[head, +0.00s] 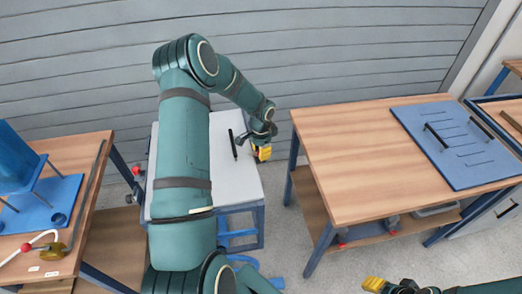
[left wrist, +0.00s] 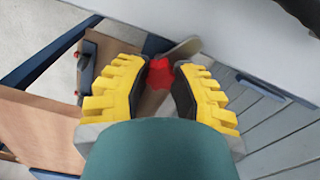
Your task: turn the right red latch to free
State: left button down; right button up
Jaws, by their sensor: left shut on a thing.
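The white-topped unit (head: 173,133) with a black bar handle (head: 233,145) stands between two wooden tables. My left gripper (head: 262,153) is at its right edge. In the left wrist view, the yellow-and-black fingers (left wrist: 160,88) are closed around the right red latch (left wrist: 160,72), whose red part shows between the tips. A grey flat piece (left wrist: 183,47) extends behind it. The right latch is hidden by the gripper in the head view, and its exact angle is unclear. Another red latch (head: 136,170) shows at the left edge. My right gripper (head: 374,284) is at the bottom right, away from the unit.
The right wooden table (head: 350,150) carries a blue board (head: 455,165) with dark bars and stands close to my left gripper. The left table (head: 75,150) holds a blue fixture (head: 15,160) and a red-tipped lever (head: 27,247). A slatted grey wall (head: 330,40) is behind.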

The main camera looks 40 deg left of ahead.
pick_arm(q)
jog(key=m+p, duration=0.1)
jog(key=m, duration=0.5)
jog(key=m+p, duration=0.1)
jog(key=m, duration=0.4)
jog(key=shift+m, duration=0.4)
dwell(0.3)
jog(key=c, duration=0.7)
grip_release()
notch_tip(320, 180, up, 12)
dwell(0.3)
